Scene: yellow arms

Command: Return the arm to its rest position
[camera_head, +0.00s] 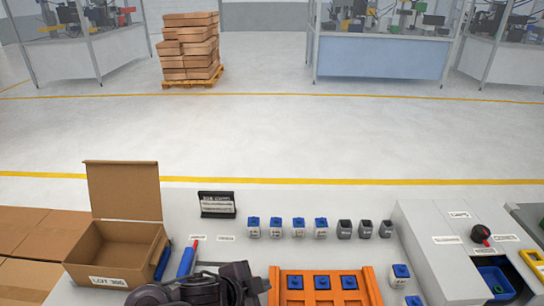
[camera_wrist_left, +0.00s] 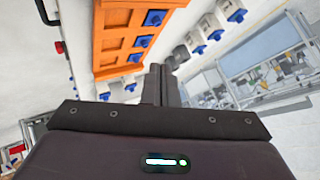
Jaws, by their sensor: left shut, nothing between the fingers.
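My left gripper (camera_head: 255,283) is at the bottom middle of the head view, dark, just left of the orange tray. In the left wrist view its two dark fingers (camera_wrist_left: 160,82) are together with nothing between them. The orange tray (camera_head: 274,287) shows at the bottom with several blue-topped parts (camera_head: 322,282) in it. It also shows in the left wrist view (camera_wrist_left: 110,42), beyond the fingers and to the left. My right gripper is not in view.
An open cardboard box (camera_head: 95,270) stands at the left of the table, beside blue and red tools (camera_head: 187,258). Behind the tray is a row of blue-topped and dark parts (camera_head: 298,227), with a black card holder (camera_head: 217,205). A grey panel with a red-black knob (camera_head: 480,235) and blue bin (camera_head: 497,280) is at right.

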